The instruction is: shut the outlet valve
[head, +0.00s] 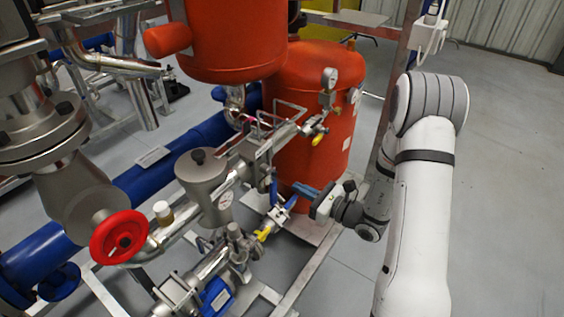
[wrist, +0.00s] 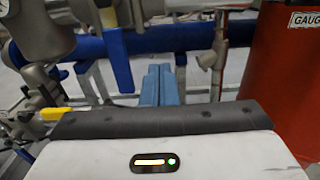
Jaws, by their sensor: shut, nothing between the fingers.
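My gripper (head: 299,188) is in the middle of the head view, its blue fingers together and empty, pointing left beside the orange tank. In the wrist view the shut fingers (wrist: 160,84) point away over the housing. A small valve with a yellow lever (head: 263,235) sits on the pipework below and left of the fingertips, apart from them. A yellow lever (wrist: 52,113) also shows at the left of the wrist view. Another yellow-handled valve (head: 319,138) sits higher, in front of the tank. No label shows which valve is the outlet valve.
The orange tank (head: 305,115) stands behind my gripper; its side (wrist: 290,80) fills the right of the wrist view. A red handwheel (head: 118,237) is at the left. A thick blue pipe (head: 150,178) runs behind the steel pipework. Open floor (head: 500,150) lies at the right.

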